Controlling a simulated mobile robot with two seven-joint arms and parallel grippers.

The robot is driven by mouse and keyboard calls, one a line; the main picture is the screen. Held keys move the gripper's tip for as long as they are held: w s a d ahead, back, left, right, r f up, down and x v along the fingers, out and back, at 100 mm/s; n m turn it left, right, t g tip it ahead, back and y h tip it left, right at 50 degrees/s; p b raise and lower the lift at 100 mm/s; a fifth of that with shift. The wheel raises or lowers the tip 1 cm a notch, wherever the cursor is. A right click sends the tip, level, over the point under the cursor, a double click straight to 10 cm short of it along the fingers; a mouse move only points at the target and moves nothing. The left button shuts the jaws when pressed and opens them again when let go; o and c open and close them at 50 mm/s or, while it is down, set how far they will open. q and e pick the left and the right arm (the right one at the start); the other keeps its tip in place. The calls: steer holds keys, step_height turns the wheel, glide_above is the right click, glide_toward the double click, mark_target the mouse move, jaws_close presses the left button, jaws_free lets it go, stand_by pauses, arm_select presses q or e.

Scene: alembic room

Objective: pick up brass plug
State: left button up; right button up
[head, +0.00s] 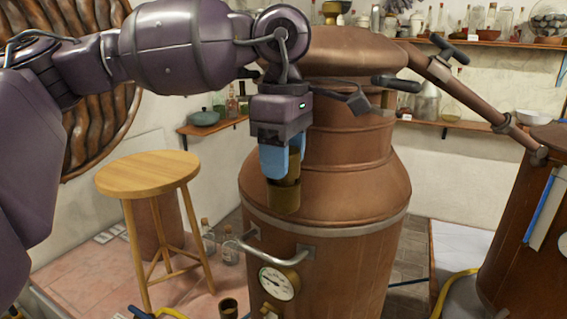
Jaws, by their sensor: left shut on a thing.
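My left gripper (283,160) comes in from the upper left and points down, with its blue fingers in front of the copper still. It is shut on the brass plug (284,196), a dark gold cylinder that hangs below the fingertips. The fingers hide part of the plug's upper end. The plug is in the air, and nothing is seen touching it from below. My right gripper is not in view.
The large copper still (355,190) stands just behind the plug, with a handle (275,252) and a gauge (278,283) below it. A wooden stool (148,174) stands to the left. Shelves with bottles line the walls. A second copper vessel (512,235) is at right.

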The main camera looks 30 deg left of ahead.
arm_select(q)
step_height(320, 180, up, 19)
stand_by(0.4)
steer(key=shift+r, duration=0.1)
stand_by(0.6)
